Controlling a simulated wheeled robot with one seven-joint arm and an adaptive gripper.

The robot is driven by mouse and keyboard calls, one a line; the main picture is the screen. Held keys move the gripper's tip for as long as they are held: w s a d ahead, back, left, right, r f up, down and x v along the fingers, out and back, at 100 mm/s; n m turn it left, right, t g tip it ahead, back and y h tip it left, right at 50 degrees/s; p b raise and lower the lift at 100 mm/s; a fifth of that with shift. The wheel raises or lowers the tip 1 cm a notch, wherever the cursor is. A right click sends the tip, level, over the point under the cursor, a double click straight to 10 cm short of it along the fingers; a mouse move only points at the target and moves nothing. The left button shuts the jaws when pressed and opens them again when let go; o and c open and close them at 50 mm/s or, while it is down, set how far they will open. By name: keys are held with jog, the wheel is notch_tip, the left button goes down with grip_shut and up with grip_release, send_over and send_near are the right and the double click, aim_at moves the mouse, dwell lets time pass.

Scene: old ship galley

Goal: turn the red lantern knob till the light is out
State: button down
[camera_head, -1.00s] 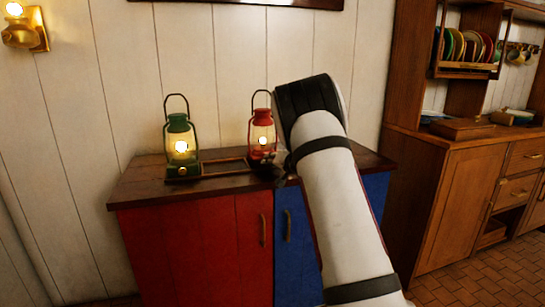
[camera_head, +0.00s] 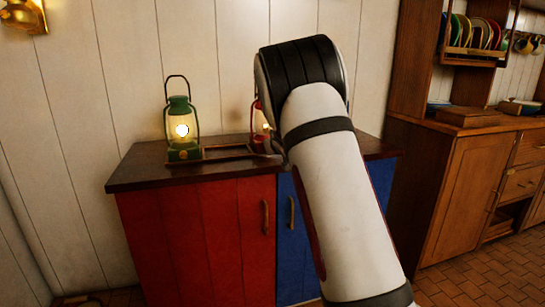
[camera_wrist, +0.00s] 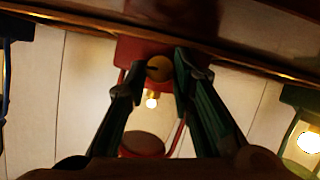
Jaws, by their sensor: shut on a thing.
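The red lantern (camera_head: 256,133) stands on the cabinet top, mostly hidden behind my arm in the head view. Its red base (camera_wrist: 190,50) is at the top of the wrist view, which shows it upside down. Its bulb (camera_wrist: 152,100) is lit. A round yellowish knob (camera_wrist: 158,68) with a dark mark sits on the base. My gripper (camera_wrist: 161,76) has one finger on each side of the knob and is shut on it. In the head view the fingers are largely hidden by the arm.
A lit green lantern (camera_head: 180,135) stands to the left on the same red and blue cabinet (camera_head: 205,230); it also shows at the right of the wrist view (camera_wrist: 308,140). A wooden dresser (camera_head: 455,185) is at the right. The tiled floor before it is clear.

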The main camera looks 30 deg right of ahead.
jog(key=shift+a+f+n+h+b, duration=0.15)
jog(key=shift+n+h+b, duration=0.45)
jog(key=shift+b, duration=1.5)
jog(key=shift+a+f+n+h+b, duration=0.1)
jog(key=shift+n+h+b, duration=0.2)
jog(key=shift+n+b, duration=1.15)
jog(key=m+b, duration=0.1)
jog(key=b, duration=0.1)
jog(key=shift+b, duration=0.3)
jog(key=shift+w+r+n+h+b, duration=0.15)
jog(key=shift+n+h+b, duration=0.1)
jog(key=shift+h+b, duration=0.2)
jog(key=c, duration=1.7)
grip_release()
jog(key=shift+o, duration=0.2)
jog(key=v, duration=1.2)
